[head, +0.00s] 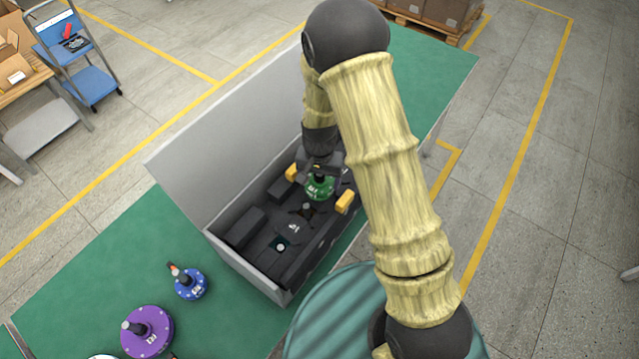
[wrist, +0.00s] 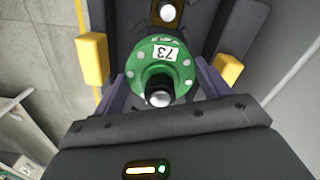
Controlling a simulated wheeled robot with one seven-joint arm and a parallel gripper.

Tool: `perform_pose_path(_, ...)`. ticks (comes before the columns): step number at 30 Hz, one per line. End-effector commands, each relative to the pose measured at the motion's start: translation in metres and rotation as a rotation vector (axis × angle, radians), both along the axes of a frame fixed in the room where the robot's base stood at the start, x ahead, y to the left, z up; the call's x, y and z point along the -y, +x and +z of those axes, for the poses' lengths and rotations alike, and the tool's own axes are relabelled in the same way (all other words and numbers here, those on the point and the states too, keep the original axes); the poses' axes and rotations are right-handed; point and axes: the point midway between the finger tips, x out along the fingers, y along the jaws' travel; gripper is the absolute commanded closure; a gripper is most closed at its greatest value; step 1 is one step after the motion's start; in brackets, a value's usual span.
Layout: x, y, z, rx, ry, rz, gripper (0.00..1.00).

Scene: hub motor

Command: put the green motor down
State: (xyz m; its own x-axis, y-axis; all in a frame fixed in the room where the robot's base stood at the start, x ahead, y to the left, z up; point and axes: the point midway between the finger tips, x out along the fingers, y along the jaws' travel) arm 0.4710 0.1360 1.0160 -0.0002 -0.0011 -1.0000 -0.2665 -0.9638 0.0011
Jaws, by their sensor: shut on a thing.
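The green motor (head: 320,187) is a round flanged hub with a dark shaft. In the wrist view the green motor (wrist: 172,62) shows a white label reading 73 and the shaft pointing toward the camera. My gripper (head: 320,190) is over the grey open box (head: 262,277), its yellow-tipped fingers on either side of the motor. In the wrist view my gripper (wrist: 160,65) is shut on the motor. The motor is inside the box outline or just above its dark insert (head: 265,250); I cannot tell whether it touches the insert.
A blue motor (head: 191,284) and a purple motor (head: 147,332) stand on the green table (head: 90,270) left of the box. The box's raised lid (head: 225,135) stands along its left side. A blue cart (head: 88,80) is beyond the table.

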Motion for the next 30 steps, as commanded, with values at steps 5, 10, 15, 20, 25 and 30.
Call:
perform_pose_path(5,0.000,0.000,-0.020,-0.003,0.000,-0.001,0.72)
perform_pose_path(10,0.000,0.000,-0.031,0.001,0.001,0.000,0.72)
perform_pose_path(15,0.000,0.000,-0.031,0.002,0.000,0.000,0.72)
perform_pose_path(20,0.000,0.000,-0.034,0.001,0.001,0.000,0.72)
perform_pose_path(25,0.000,0.000,-0.035,0.000,0.000,0.000,0.03)
perform_pose_path(30,0.000,0.000,-0.035,0.000,0.000,0.000,0.03)
